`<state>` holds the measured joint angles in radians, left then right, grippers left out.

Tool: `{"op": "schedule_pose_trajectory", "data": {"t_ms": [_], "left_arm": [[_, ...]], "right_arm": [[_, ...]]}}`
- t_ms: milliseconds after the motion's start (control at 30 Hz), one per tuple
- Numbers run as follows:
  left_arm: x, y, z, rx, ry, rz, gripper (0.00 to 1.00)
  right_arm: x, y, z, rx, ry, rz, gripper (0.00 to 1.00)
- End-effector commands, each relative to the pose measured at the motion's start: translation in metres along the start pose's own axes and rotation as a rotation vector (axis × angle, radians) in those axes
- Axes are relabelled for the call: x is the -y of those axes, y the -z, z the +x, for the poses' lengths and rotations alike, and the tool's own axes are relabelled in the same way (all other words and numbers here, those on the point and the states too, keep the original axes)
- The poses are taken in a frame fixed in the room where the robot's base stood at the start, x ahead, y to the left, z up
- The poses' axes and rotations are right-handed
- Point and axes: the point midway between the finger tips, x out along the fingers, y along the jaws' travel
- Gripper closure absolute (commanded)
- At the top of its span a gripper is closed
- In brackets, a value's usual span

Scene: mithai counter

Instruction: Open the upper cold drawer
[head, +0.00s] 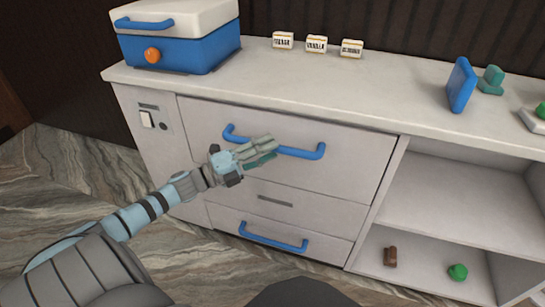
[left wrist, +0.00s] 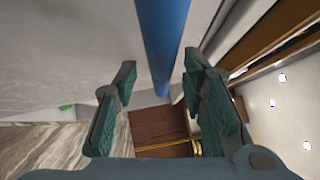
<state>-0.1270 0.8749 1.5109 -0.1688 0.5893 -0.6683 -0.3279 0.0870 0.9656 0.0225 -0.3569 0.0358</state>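The upper drawer (head: 350,172) of the counter is closed, its front flush with the cabinet. Its long blue bar handle (head: 303,153) runs across the front; the gripper hides part of it. My left gripper (head: 262,152) is at the middle of this handle. In the left wrist view the blue handle (left wrist: 163,40) passes between the two open fingers (left wrist: 160,105), with a gap on each side; I cannot tell how deep it sits. The lower drawer (head: 325,249), with its own blue handle (head: 273,242), is closed. My right gripper is not in view.
A blue-and-white box (head: 180,50) and several small labelled blocks (head: 316,44) stand on the countertop (head: 390,95). A blue upright piece (head: 461,86) stands at right. Open shelves right of the drawers hold a brown item (head: 390,257) and a green item (head: 457,272).

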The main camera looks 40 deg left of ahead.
Motion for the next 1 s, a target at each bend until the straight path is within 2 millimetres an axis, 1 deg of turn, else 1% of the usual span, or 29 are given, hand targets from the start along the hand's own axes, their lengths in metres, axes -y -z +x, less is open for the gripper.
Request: {"op": "schedule_pose_trajectory", "data": {"t_ms": [33,167,433,667,700,1000], "left_arm": [[-0.001,0.0,0.007,0.0,0.005,0.0,0.62],[0.0,0.0,0.018,0.002,0.002,-0.001,0.62],[0.001,-0.001,0.021,0.003,0.0,-0.001,0.62],[0.001,-0.001,0.02,0.003,-0.001,-0.001,0.99],[0.001,-0.001,0.02,0.003,-0.001,-0.001,1.0],[0.001,0.0,0.02,0.001,-0.001,-0.001,1.0]], "right_arm": [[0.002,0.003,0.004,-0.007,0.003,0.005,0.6],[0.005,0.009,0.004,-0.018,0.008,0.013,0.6],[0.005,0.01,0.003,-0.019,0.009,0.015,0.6],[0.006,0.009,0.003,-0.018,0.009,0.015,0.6],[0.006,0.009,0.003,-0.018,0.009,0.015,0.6],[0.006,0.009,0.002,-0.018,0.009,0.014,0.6]]}}
